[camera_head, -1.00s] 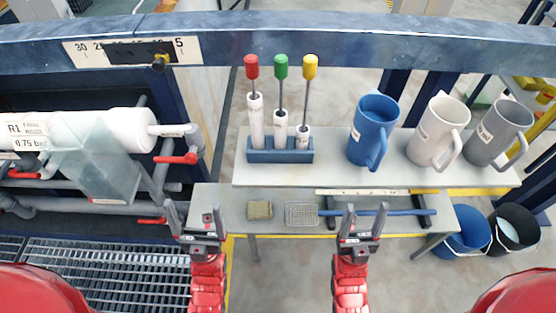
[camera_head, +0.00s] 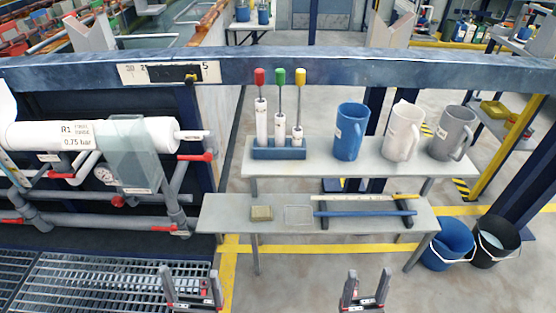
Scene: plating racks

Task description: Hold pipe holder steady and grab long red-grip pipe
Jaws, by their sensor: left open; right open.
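The blue pipe holder (camera_head: 279,154) stands on the upper shelf and holds three white tubes, each with a coloured-grip rod upright in it. The red-grip pipe (camera_head: 260,77) is at the left, in the tallest white tube (camera_head: 262,122). The green-grip one (camera_head: 280,78) is in the middle and the yellow-grip one (camera_head: 300,77) at the right. My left gripper (camera_head: 190,286) is open and empty at the bottom, low and to the left of the holder. My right gripper (camera_head: 365,287) is open and empty at the bottom, right of the holder. Both are well apart from it.
Blue (camera_head: 350,132), white (camera_head: 402,132) and grey (camera_head: 452,133) jugs stand right of the holder. A blue beam (camera_head: 420,67) crosses behind the grips. Pipework (camera_head: 90,135) fills the left.

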